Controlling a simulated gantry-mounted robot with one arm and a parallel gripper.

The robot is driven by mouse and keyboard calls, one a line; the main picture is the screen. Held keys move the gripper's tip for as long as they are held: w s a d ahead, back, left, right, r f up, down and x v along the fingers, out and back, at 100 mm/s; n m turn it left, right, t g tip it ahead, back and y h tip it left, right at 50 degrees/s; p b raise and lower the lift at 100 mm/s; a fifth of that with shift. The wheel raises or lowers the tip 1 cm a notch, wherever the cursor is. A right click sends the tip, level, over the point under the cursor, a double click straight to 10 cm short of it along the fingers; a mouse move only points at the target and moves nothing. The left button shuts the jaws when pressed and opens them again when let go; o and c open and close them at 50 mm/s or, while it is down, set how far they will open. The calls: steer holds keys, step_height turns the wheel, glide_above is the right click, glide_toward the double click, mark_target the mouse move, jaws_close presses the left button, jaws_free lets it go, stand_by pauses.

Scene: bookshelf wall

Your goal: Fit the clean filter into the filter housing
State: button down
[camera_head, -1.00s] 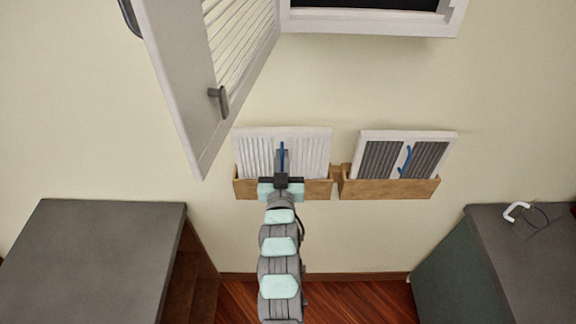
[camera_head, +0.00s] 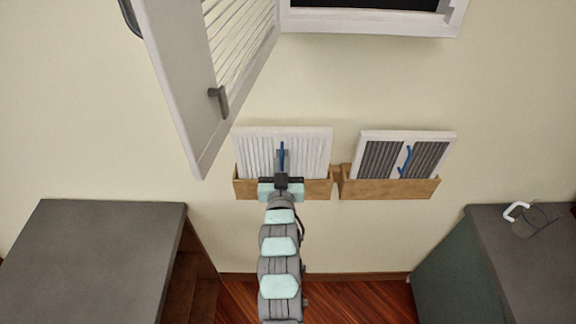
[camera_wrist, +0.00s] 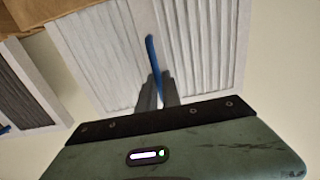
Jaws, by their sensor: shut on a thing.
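The clean filter (camera_head: 310,150), white and pleated with a blue pull tab, stands upright in the left wooden wall holder (camera_head: 318,190). It also fills the upper middle of the wrist view (camera_wrist: 205,50). My gripper (camera_head: 281,165) is in front of it, with its fingers shut on the blue tab (camera_wrist: 154,55). The fingers also show in the wrist view (camera_wrist: 157,92). The filter housing (camera_head: 375,22) is on the wall above, with a white frame and a dark opening, cut off by the top edge. Its louvred door (camera_head: 185,80) hangs open to the left.
A filter with dark grey pleats (camera_head: 382,158) and a blue tab stands in the right wooden holder (camera_head: 390,189). Grey-topped cabinets stand at the left (camera_head: 90,255) and right (camera_head: 520,265). The open door's lower corner hangs left of the clean filter. The wall between holders and housing is bare.

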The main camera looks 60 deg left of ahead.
steer(key=shift+r+p, duration=0.75)
steer(key=shift+r, duration=5.05)
steer(key=r+v, duration=0.1)
steer(key=v, duration=0.5)
steer(key=shift+w, duration=0.1)
